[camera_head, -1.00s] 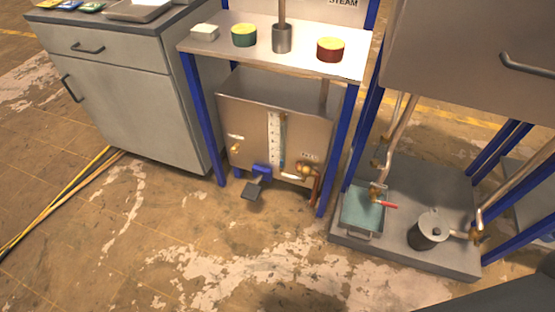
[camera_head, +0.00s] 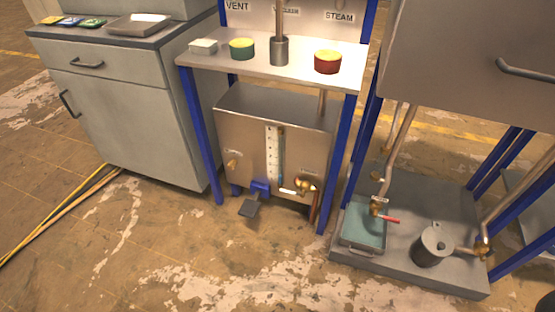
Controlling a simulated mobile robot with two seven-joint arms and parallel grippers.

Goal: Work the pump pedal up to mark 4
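The pump pedal (camera_head: 250,206) is a dark flat plate on a blue bracket (camera_head: 261,188). It sticks out low at the front of a metal tank (camera_head: 240,135) under the blue-legged stand. A white gauge strip (camera_head: 273,155) with small marks runs down the tank front; its marks and level are too small to read. A brass valve (camera_head: 303,186) sits at the gauge's lower right. Neither of my grippers shows in the head view.
The stand's shelf (camera_head: 215,62) holds a white block, green and red round pieces and a metal cup. A grey cabinet (camera_head: 130,115) stands left. At right, a low grey platform (camera_head: 405,265) carries a tray (camera_head: 362,225) and a metal pot (camera_head: 433,245). The floor in front is clear.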

